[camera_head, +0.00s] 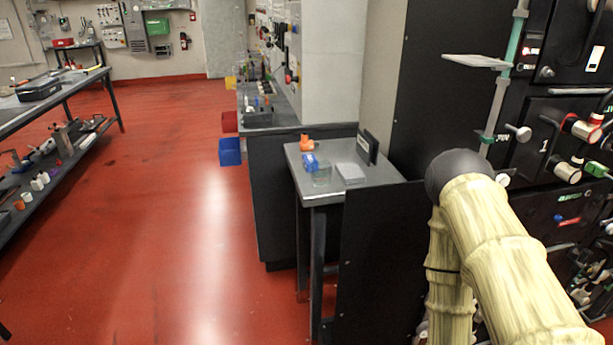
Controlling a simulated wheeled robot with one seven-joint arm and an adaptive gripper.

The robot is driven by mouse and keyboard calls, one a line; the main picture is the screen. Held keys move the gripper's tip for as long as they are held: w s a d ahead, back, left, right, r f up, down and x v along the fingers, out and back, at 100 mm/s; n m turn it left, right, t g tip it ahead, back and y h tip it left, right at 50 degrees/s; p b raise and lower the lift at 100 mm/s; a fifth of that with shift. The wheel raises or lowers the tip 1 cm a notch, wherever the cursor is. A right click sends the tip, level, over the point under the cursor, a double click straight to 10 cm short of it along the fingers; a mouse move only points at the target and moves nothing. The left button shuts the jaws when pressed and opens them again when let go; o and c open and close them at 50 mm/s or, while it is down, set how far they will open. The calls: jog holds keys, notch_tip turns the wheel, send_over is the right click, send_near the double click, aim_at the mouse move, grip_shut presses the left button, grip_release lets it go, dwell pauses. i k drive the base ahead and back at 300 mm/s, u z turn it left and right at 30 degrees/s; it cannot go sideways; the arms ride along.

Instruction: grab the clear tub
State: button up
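A small see-through container, which looks like the clear tub (322,178), stands near the front edge of the small grey table (375,178). Its outline is faint against the tabletop. A pale, flat-topped square piece (350,173) lies just right of it; I cannot tell whether it is a lid or a separate box. A blue item (310,162) is close behind the tub on its left. My arm rises at the right of the picture, right of the table and apart from it. My gripper is not in view.
An orange item (306,144) and an upright dark plate (367,147) stand farther back on the table. A black panel (375,265) stands in front of the table's right side. Black equipment racks (550,125) fill the right. Red floor (190,240) is clear left of the table.

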aim_at(321, 170)
jog(key=u, duration=0.65)
jog(key=i, duration=0.35)
jog(key=u, duration=0.3)
